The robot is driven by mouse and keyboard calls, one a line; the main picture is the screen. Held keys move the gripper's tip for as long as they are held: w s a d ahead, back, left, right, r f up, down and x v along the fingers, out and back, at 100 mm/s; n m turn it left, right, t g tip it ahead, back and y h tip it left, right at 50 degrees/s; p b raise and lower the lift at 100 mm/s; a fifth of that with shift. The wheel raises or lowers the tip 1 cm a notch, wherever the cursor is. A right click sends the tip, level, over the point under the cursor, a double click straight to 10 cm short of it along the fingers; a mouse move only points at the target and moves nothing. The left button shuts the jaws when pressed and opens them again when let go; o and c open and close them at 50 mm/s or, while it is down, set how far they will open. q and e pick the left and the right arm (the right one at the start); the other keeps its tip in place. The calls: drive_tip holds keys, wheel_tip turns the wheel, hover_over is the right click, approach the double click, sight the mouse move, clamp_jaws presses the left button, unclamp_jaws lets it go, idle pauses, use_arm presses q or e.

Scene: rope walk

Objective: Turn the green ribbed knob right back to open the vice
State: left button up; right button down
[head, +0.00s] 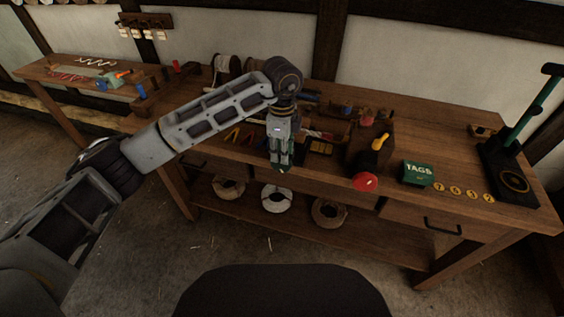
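My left gripper (281,158) points down at the front edge of the workbench, left of its middle. A small green part (283,169) shows at its fingertips and is probably the green ribbed knob. The fingers cover most of it, so its ribs cannot be made out. I cannot tell whether the fingers are closed on it or only around it. The vice itself is mostly hidden behind my gripper and cannot be clearly made out. My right gripper is not in view.
Right of my gripper are a red round knob (365,181), a yellow handle (381,141), a green TAGS box (418,174) and several yellow discs (465,191). A dark stand with a green lever (533,108) is at far right. Coils (276,199) lie on the lower shelf.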

use_arm(q)
drive_tip(key=shift+f, duration=2.6)
clamp_jaws()
